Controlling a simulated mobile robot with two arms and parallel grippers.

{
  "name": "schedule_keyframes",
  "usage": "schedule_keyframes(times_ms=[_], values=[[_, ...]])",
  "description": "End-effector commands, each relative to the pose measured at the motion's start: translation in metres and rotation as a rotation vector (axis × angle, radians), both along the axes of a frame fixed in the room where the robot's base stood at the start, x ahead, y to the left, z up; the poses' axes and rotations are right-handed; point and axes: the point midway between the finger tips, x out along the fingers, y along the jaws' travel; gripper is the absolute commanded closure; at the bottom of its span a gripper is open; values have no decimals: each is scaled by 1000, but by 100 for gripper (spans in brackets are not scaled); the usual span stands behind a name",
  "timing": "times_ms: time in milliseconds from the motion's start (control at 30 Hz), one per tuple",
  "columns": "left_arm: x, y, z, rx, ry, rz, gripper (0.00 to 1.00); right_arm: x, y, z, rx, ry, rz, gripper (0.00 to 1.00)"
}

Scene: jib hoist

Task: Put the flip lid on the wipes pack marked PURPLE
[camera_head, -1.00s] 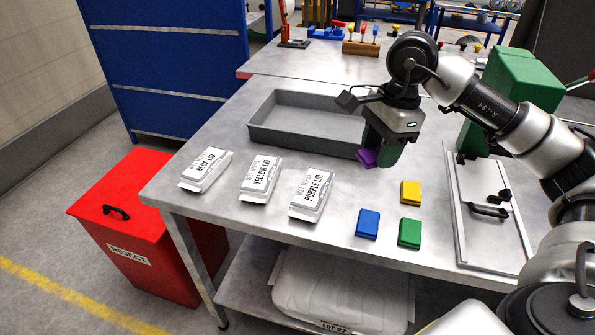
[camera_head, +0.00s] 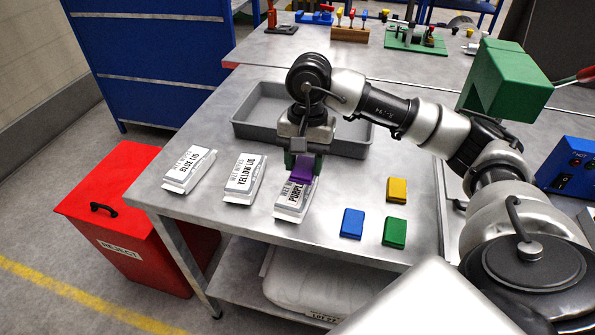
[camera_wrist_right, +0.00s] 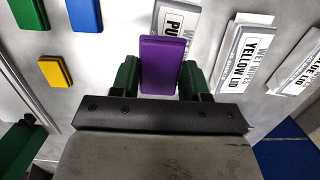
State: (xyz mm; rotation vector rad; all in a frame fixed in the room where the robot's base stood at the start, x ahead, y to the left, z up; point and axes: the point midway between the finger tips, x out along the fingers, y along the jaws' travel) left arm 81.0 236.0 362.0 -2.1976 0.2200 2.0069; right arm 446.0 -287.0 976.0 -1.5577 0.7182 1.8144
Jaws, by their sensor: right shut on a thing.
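My right gripper (camera_head: 302,165) is shut on the purple flip lid (camera_head: 303,170). The lid also shows between the green fingers in the right wrist view (camera_wrist_right: 162,64). It hangs over the upper part of the wipes pack marked PURPLE LID (camera_head: 291,201) and hides part of its label. I cannot tell whether lid and pack touch. In the right wrist view the pack (camera_wrist_right: 176,20) shows behind the lid. The packs marked YELLOW LID (camera_head: 243,178) and BLUE LID (camera_head: 189,169) lie to the left. My left gripper is not in view.
Blue (camera_head: 352,223), green (camera_head: 394,232) and yellow (camera_head: 397,190) lids lie on the table to the right of the packs. A grey tray (camera_head: 245,131) stands behind my gripper. A red REJECT bin (camera_head: 128,215) stands on the floor at the left.

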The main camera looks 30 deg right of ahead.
Motion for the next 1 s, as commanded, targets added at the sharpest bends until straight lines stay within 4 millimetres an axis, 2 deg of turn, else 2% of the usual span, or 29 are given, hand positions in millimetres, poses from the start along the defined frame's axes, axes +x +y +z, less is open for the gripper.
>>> schedule_keyframes(times_ms=[133, 267, 500, 900, 933, 1000], values=[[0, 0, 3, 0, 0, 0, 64, 14, 5, -8, 0, 0, 0, 76], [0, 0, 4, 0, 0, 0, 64, 15, 5, -16, -1, 2, -2, 76], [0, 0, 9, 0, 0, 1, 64, 15, 5, -48, -1, 2, -2, 76], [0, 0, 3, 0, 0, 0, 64, 15, 5, -55, -1, -1, -1, 76], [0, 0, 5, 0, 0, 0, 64, 15, 5, -53, -1, -1, -1, 50], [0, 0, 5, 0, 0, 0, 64, 15, 5, -53, -1, 0, -2, 40]])
